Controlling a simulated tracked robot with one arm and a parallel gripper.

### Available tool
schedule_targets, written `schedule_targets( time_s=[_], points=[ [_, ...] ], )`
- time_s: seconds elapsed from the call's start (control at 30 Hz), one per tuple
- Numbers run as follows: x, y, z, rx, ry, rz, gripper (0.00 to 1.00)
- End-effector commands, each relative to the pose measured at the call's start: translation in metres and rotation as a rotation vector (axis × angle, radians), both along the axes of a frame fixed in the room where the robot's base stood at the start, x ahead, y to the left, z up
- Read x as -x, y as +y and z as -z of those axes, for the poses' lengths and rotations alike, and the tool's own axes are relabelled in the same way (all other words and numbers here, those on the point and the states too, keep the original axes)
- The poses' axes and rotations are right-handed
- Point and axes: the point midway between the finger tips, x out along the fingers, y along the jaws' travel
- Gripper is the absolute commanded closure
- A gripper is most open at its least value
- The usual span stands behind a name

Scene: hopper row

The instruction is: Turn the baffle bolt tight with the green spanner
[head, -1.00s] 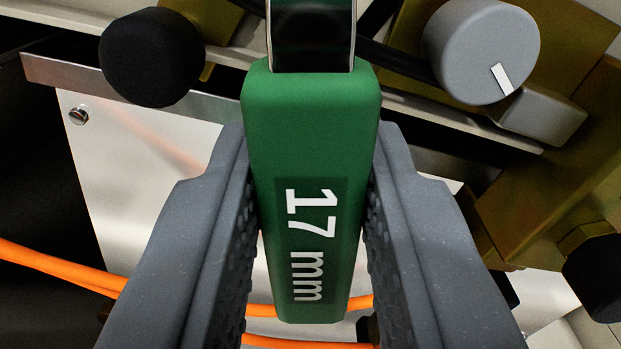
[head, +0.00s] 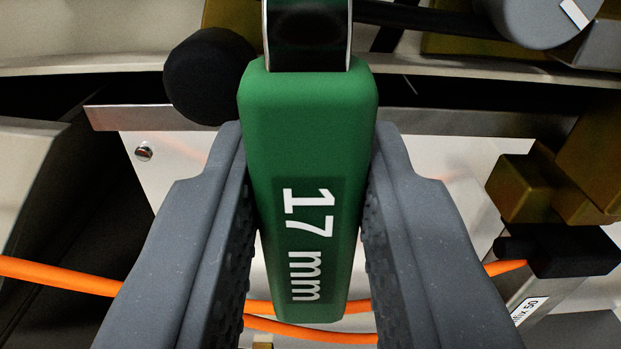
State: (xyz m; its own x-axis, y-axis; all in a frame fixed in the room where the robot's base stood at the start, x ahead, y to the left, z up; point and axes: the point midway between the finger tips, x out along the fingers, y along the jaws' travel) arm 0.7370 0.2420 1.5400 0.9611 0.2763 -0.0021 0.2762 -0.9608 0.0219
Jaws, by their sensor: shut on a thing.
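The green spanner (head: 308,130) has a thick green handle marked "17 mm" and a dark, shiny shank at the top of the picture. My gripper (head: 308,215) is shut on the handle, with one grey ridged finger on each side. The spanner points away from me, up the picture. Its far end is out of the frame, so I cannot see its jaw. I cannot make out the baffle bolt.
A black round knob (head: 208,76) is left of the shank. A grey knob with a white mark (head: 540,18) is at the top right. Orange cables (head: 60,275) run behind my gripper. A pale metal plate (head: 455,165) and brass-coloured blocks (head: 535,185) lie behind.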

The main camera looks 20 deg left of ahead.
Motion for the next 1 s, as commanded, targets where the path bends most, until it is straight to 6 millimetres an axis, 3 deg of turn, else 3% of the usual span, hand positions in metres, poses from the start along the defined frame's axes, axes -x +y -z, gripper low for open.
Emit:
schedule_targets(
  time_s=[0.57, 1.0],
  points=[
    [0.012, -0.003, 0.0, 0.0, -0.002, -0.001, 1.0],
    [0.039, -0.011, 0.0, 0.001, -0.004, -0.001, 1.0]
  ],
)
